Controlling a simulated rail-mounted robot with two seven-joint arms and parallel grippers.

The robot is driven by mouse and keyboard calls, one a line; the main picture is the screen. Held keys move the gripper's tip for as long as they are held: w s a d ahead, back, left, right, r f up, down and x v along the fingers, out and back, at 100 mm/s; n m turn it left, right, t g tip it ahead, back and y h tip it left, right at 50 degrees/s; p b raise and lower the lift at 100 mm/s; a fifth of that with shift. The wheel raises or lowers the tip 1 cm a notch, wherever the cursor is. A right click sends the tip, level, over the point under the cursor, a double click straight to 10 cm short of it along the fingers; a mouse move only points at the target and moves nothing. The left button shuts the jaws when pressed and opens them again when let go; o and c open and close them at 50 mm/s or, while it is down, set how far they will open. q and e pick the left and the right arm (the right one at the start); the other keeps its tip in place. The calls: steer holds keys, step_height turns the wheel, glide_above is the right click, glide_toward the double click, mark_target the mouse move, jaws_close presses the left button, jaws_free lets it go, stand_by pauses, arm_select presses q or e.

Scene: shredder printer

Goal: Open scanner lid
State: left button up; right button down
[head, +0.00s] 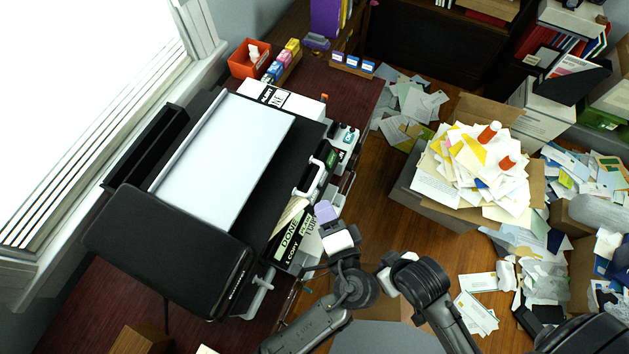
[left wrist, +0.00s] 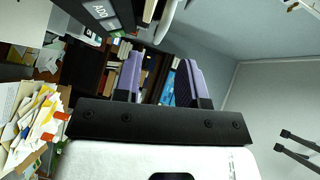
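The black scanner and printer unit (head: 256,215) stands on the dark red desk by the window. A pale, bright flat panel with a silver edge (head: 222,158) shows on its top. A thick black slab (head: 170,250) lies at its near left end; I cannot tell whether this is the lid or how far it is raised. My left gripper (head: 325,211) is at the right side of the unit, near its front labels. In the left wrist view its two lilac fingers (left wrist: 160,82) stand apart with nothing between them. My right gripper is not in view.
A red bin (head: 250,59) and small boxes stand at the back. A carton heaped with papers (head: 474,170) stands right; papers litter the floor.

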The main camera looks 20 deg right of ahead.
mark_target(314, 185)
arm_select(q)
steer(key=w, duration=0.5)
steer(key=w+f, duration=0.1)
steer(key=w, duration=0.2)
steer(key=shift+d, duration=0.25)
steer(key=shift+c, duration=0.3)
steer(key=shift+s, duration=0.1)
jaws_close()
